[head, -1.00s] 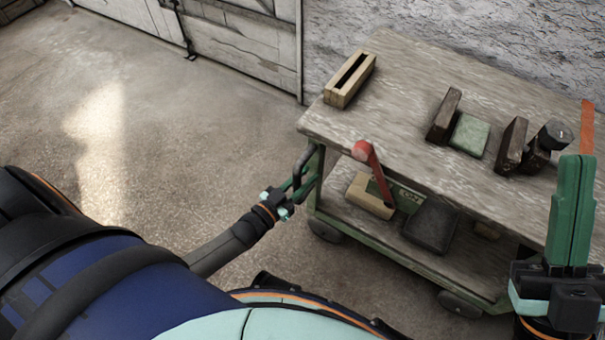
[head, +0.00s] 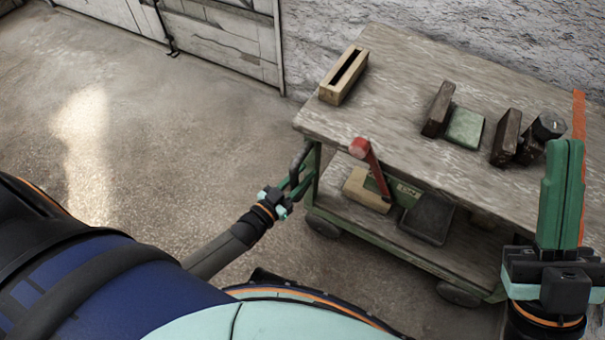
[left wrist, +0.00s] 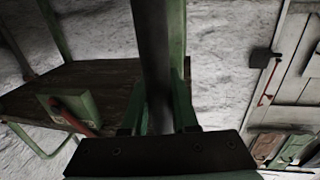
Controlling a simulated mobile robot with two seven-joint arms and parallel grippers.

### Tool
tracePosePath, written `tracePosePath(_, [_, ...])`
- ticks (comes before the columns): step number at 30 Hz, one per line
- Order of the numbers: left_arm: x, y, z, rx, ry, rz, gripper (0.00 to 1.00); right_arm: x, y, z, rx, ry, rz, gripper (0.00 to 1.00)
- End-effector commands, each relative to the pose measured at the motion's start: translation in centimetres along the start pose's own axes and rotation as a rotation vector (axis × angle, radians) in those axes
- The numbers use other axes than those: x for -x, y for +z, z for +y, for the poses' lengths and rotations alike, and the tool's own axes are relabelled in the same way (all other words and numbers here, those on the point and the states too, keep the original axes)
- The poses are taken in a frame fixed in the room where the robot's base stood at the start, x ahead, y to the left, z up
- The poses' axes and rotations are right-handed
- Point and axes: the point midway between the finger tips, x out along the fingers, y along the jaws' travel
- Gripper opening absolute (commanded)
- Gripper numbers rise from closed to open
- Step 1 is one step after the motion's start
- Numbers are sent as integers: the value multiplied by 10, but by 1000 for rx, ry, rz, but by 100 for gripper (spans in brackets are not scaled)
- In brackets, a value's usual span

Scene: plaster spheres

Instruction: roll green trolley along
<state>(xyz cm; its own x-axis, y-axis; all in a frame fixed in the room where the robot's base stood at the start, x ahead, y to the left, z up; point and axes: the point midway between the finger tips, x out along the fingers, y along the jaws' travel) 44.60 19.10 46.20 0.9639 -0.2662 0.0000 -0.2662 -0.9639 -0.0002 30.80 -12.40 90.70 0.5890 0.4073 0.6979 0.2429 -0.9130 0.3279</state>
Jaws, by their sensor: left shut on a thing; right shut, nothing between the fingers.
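The green trolley (head: 400,262) stands beside the wall. It has a green frame, a worn wooden top, a lower shelf and dark wheels. My left gripper (head: 290,192) is at its left end, shut on the dark handle bar (head: 301,156). In the left wrist view the handle bar (left wrist: 152,50) runs between the fingers, whose tips are partly hidden. My right gripper (head: 563,150) is shut and empty, its green fingers pointing up in front of the trolley's right part.
On the top lie a slotted wooden block (head: 343,76), a green block (head: 465,128) and dark blocks (head: 438,108). A red-tipped lever (head: 372,165) sticks up at the front edge. The lower shelf holds a dark tray (head: 428,218). Floor at left (head: 170,130) is clear.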

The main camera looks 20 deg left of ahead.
Motion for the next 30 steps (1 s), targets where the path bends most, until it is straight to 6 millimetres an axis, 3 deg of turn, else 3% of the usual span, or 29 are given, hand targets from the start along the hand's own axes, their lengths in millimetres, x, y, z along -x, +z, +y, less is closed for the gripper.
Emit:
tracePosePath(2, [-1, 0, 7, 2, 12, 1, 0, 0, 0, 0, -1, 0, 0, 0])
tracePosePath(3, [-1, 0, 8, 3, 12, 2, 31, 0, 0, 0, -1, 0, 0, 0])
tracePosePath(10, [-1, 0, 6, 3, 10, 2, 56, 0, 0, 0, -2, 1, 0, 0])
tracePosePath(20, [4, 0, 4, 2, 6, -1, 57, -1, -1, 0, -2, 0, -1, 0])
tracePosePath(23, [16, -1, 4, 1, 6, -3, 57, -4, -4, 1, 3, -1, 0, 0])
tracePosePath(30, [68, -1, 4, 2, 7, -4, 57, -13, -13, 6, 23, -4, 4, 0])
